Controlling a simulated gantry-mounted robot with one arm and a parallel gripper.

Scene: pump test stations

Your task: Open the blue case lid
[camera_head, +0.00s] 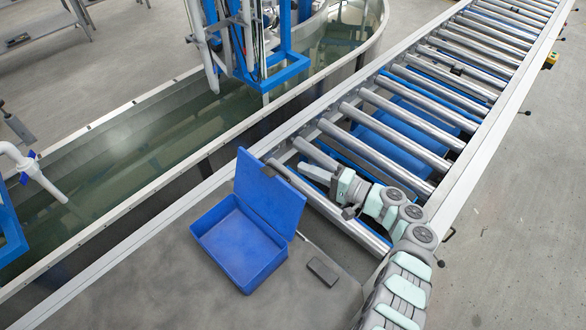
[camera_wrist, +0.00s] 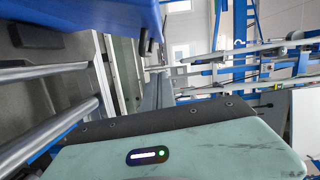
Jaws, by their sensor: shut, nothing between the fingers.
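The blue case (camera_head: 238,244) sits on the grey table end of the conveyor in the head view. Its blue lid (camera_head: 268,196) stands up, swung well away from the open, empty tray part. The lid also shows at the top of the wrist view (camera_wrist: 80,14). My gripper (camera_head: 349,212) is shut and empty, to the right of the lid over the rollers, with a gap between them. Its fingertips are small and hard to make out.
A dark flat block (camera_head: 322,271) lies on the table right of the case. Metal rollers (camera_head: 405,124) run away to the back right, with a blue panel (camera_head: 400,138) beneath. A water-filled tank (camera_head: 150,150) with blue frames lies to the left.

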